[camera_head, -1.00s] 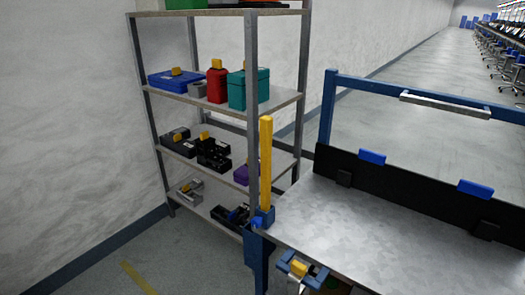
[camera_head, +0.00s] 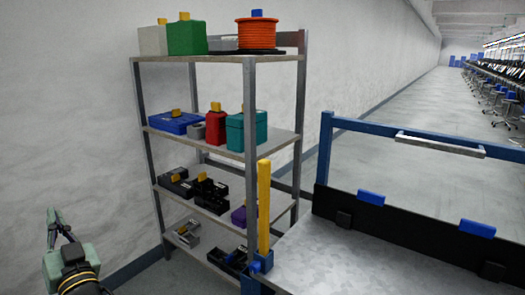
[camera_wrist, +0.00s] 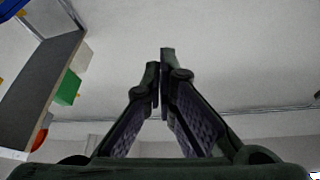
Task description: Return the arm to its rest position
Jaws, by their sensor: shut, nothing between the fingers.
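My gripper (camera_head: 54,228) is at the lower left of the head view, in front of the bare wall and left of the shelf unit. It points upward and is apart from everything around it. In the wrist view my gripper (camera_wrist: 160,72) shows its two fingers closed towards each other at the tips, with nothing between them. Behind the fingers is only the pale wall or ceiling. Most of my arm is out of view below the head picture.
A metal shelf unit (camera_head: 190,137) holds boxes, tools and an orange cable reel (camera_head: 257,34). Right of it stands a workbench (camera_head: 330,262) with a blue frame and a yellow post (camera_head: 263,207). The wall (camera_head: 65,110) is at the left. A green box (camera_wrist: 68,86) shows in the wrist view.

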